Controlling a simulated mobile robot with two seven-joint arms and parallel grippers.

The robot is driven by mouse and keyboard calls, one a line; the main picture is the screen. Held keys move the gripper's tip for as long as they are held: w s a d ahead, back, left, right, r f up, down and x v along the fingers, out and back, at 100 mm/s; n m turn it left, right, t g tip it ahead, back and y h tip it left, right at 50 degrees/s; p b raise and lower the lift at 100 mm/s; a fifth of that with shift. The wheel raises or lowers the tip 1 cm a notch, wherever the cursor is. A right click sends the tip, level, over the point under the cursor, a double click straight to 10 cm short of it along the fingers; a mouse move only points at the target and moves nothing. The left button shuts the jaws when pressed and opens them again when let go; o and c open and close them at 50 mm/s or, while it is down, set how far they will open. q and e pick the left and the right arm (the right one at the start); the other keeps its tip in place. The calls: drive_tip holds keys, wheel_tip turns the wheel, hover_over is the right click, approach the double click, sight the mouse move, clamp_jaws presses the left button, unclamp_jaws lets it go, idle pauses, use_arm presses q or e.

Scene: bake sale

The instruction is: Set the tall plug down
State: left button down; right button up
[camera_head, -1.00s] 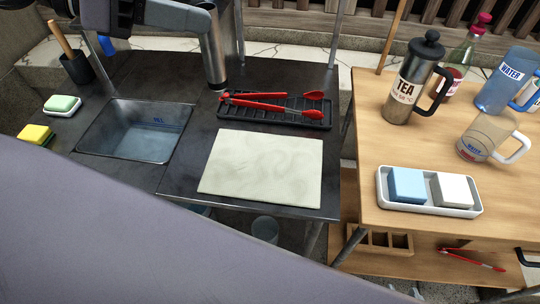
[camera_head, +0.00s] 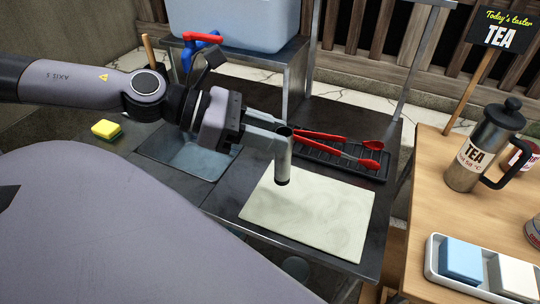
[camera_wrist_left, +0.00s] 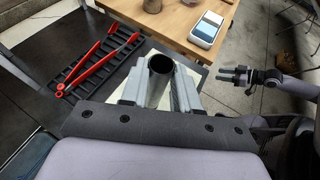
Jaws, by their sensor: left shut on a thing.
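The tall plug is a grey metal tube (camera_head: 282,162), upright with a dark lower end. My left gripper (camera_head: 268,135) is shut on its upper part. The plug shows over the back part of the pale mat (camera_head: 310,215); I cannot tell whether its lower end touches. In the left wrist view I look down on the plug's round dark top (camera_wrist_left: 160,64), between the two fingers (camera_wrist_left: 157,88).
Behind the mat lie red tongs (camera_head: 335,143) on a black rack (camera_head: 345,163). A sink (camera_head: 190,155) and a yellow sponge (camera_head: 106,128) are at left. The wooden table (camera_head: 430,205) at right bears a tea press (camera_head: 485,145) and a white tray (camera_head: 436,265).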

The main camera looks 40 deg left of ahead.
sight(283, 159)
use_arm(q)
drive_tip(key=shift+f+b, duration=0.75)
drive_tip(key=shift+f, duration=1.8)
drive_tip(key=shift+f, duration=0.15)
drive_tip(key=c, duration=0.8)
unclamp_jaws()
